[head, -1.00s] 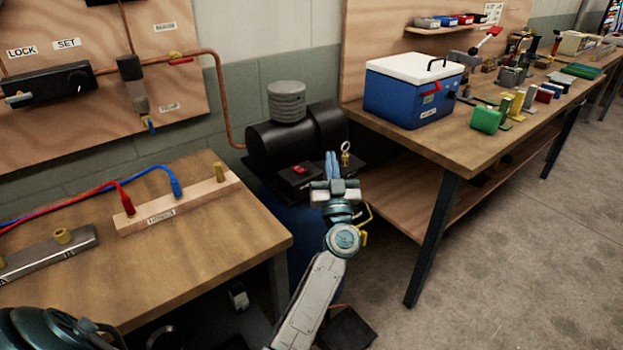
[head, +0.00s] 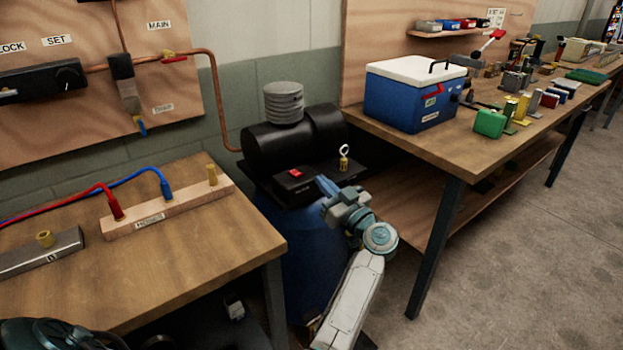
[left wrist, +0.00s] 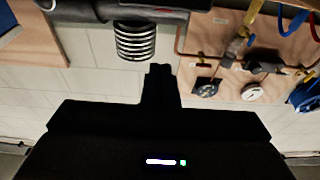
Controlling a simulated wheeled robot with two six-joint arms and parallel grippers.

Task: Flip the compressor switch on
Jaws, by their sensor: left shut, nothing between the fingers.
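The compressor (head: 300,132) stands between the two benches, with a black motor on top and a blue tank (head: 312,262) below. Its red rocker switch (head: 295,173) sits on a black box at the front of the top. I cannot tell whether the tips touch the box. In the left wrist view the shut fingers (left wrist: 158,85) point toward the wall, and the ribbed grey filter (left wrist: 137,42) shows upside down; the switch is not visible there.
A wooden bench (head: 190,262) with a hose rack (head: 165,208) stands at the left. A bench with a blue cooler (head: 415,95) stands at the right. A small brass fitting with a ring (head: 344,158) rises right of the switch. A copper pipe (head: 222,110) runs down the wall.

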